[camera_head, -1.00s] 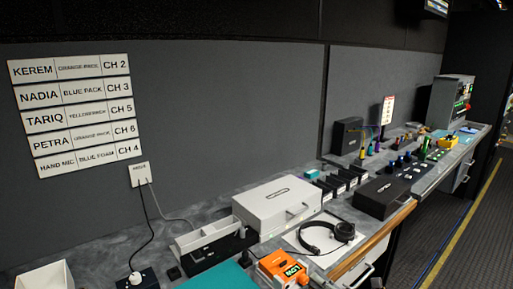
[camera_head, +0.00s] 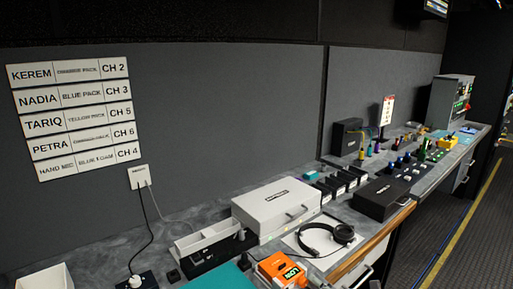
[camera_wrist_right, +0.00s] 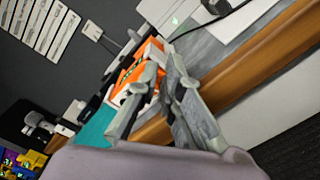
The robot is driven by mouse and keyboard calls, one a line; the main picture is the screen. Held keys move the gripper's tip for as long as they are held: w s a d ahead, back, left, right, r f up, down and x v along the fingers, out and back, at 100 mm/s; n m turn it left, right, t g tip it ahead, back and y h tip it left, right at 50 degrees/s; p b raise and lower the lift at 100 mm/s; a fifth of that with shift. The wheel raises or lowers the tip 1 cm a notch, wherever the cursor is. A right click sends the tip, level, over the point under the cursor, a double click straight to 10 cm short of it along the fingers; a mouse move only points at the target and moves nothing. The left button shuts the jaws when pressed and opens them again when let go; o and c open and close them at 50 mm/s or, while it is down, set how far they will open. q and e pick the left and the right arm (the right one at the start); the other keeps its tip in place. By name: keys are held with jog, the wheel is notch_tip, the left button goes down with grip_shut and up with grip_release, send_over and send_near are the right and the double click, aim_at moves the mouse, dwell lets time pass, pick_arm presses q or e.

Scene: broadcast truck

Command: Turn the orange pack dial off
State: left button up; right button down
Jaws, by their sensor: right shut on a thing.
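The orange pack (camera_head: 271,265) lies at the front edge of the counter in the head view, with a pale "LOW" panel (camera_head: 291,272) on its top. It also shows in the right wrist view (camera_wrist_right: 149,50), orange and white, just beyond the fingers. My right gripper (camera_wrist_right: 163,66) is at the pack with its fingers close together, shut on what seems to be the pack's dial. The fingers cover the dial, so its setting cannot be read. In the head view only a small dark part of my right gripper shows at the bottom edge. My left gripper is not in view.
Headphones (camera_head: 326,239) lie on a white sheet right of the pack, with a white case (camera_head: 276,207) behind. A teal mat (camera_head: 222,278) lies left of the pack. The wooden counter edge (camera_head: 357,259) runs along the front.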

jog(key=shift+s+a+r+p, duration=0.15)
jog(key=shift+a+r+p, duration=0.25)
jog(key=shift+r, duration=0.35)
jog(key=shift+a+r, duration=0.1)
jog(key=shift+a, duration=0.05)
jog(key=shift+d+r, duration=0.2)
jog(key=shift+r, duration=0.05)
jog(key=shift+s+d+f, duration=0.1)
jog(key=shift+s+d, duration=0.05)
jog(key=v, duration=0.5)
jog(key=shift+s+d+f, duration=0.15)
jog(key=shift+d, duration=0.1)
